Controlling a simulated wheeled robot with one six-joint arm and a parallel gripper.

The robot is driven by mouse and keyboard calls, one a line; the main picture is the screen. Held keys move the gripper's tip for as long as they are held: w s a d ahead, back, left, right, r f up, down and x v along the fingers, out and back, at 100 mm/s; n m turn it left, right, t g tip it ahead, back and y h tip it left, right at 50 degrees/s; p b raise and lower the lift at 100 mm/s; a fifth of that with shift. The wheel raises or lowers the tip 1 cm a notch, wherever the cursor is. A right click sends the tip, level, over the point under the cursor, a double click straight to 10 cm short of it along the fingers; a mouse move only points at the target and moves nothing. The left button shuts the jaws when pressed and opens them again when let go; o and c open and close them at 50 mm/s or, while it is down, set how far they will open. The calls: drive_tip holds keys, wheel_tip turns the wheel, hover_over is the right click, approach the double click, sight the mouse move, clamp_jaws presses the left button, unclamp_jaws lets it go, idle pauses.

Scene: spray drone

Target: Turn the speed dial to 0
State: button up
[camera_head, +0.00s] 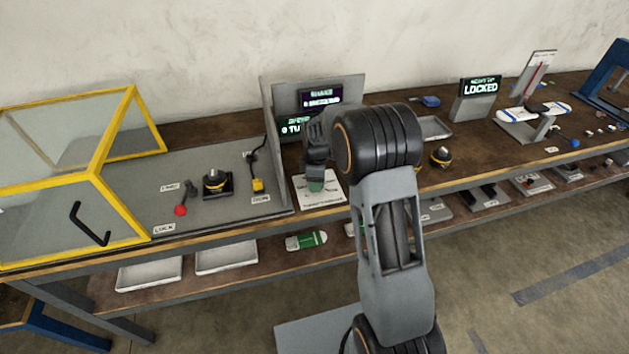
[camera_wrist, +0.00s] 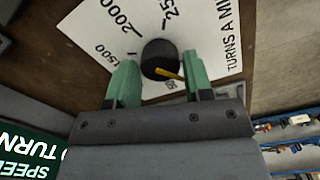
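The speed dial is a round black knob (camera_wrist: 160,57) with a yellow pointer, on a white card (camera_wrist: 98,22) printed with numbers around it. In the wrist view the pointer aims to the lower right, near a partly hidden number. Labels reading 1500 and 2000 show to the left and upper left of the knob. My gripper (camera_wrist: 160,66) is open, its two green fingers on either side of the knob with small gaps. In the head view my gripper (camera_head: 316,184) is low over the card (camera_head: 322,200) and hides the dial.
A grey stand with lit displays (camera_head: 296,124) is behind the card; part of a green display (camera_wrist: 35,155) shows in the wrist view. A yellow-framed clear box (camera_head: 100,150), a red-knobbed lever (camera_head: 180,210) and a yellow-black device (camera_head: 215,182) are to the left. A LOCKED display (camera_head: 480,87) is right.

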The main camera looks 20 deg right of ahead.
drive_tip(key=shift+o, duration=1.2)
drive_tip(key=shift+d+f, duration=0.1)
wheel_tip(320, 180, up, 14)
drive_tip(key=shift+f, duration=0.1)
drive_tip(key=s+m+t, duration=0.3)
drive_tip(key=s+m, duration=1.1)
drive_tip(key=s, duration=0.9)
drive_tip(key=shift+s+a+r+t, duration=0.3)
drive_tip(key=shift+r, duration=0.15)
